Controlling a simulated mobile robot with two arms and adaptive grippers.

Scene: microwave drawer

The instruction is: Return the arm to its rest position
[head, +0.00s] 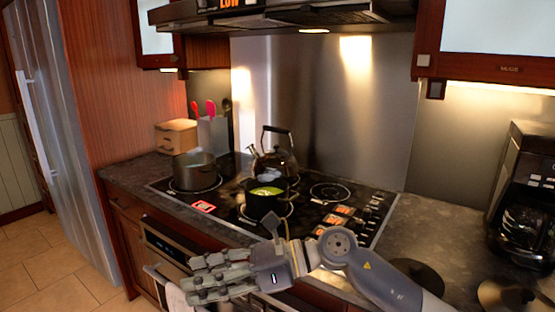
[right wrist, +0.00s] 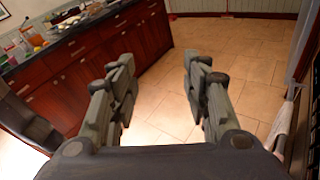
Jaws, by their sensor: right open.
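My right gripper (head: 205,278) is in front of the stove in the head view, its arm coming in from the lower right. Its fingers point left. In the right wrist view the two fingers of my right gripper (right wrist: 158,95) stand wide apart with only floor between them, so it is open and empty. My left gripper is in neither view.
A cooktop (head: 330,192) holds a grey pot (head: 195,172), a dark pot (head: 266,200) with green contents and a kettle (head: 275,158). A towel (head: 178,297) hangs at the oven front. A coffee maker (head: 525,195) stands right. The tiled floor (right wrist: 235,50) is clear.

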